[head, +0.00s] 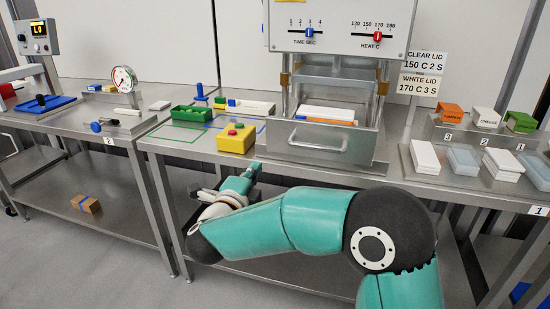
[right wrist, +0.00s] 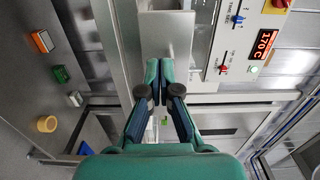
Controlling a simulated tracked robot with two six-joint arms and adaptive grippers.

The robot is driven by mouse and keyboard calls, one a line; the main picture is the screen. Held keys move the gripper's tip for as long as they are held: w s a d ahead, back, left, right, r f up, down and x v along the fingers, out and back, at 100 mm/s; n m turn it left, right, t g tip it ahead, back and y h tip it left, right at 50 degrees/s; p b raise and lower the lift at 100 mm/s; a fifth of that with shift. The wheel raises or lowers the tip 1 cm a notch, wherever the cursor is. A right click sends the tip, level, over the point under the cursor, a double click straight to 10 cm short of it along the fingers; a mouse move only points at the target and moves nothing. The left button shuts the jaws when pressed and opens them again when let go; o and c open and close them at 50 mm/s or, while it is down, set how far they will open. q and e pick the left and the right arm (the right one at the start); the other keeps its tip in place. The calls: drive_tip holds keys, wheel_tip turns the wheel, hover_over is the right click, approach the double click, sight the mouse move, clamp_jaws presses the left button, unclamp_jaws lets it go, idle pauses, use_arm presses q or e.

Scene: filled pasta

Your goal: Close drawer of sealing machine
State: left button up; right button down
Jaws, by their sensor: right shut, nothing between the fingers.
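The sealing machine (head: 340,14) stands at the back of the middle bench, with time and heat sliders on its front. Its metal drawer (head: 365,143) is pulled out towards me, with a bar handle (head: 320,148) on the front. White-topped packs with orange and blue edges (head: 328,114) lie inside. My right gripper (head: 252,170) is shut and empty, low and left of the drawer, by the bench's front edge and apart from the handle. Its shut fingertips show in the right wrist view (right wrist: 160,68), with the machine's panel (right wrist: 232,45) at upper right. My left gripper is not seen.
Trays and labelled lids (head: 487,117) stand at right. My arm crosses before the bench.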

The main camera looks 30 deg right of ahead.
sight(275, 139)
drive_tip(key=p+x, duration=0.1)
drive_tip(key=x, duration=1.2)
drive_tip(key=shift+d+r+p, duration=0.15)
drive_tip(key=shift+d+p, duration=0.2)
drive_tip(key=shift+p, duration=0.05)
drive_tip(key=shift+w+d, duration=0.1)
drive_tip(key=shift+w, duration=0.05)
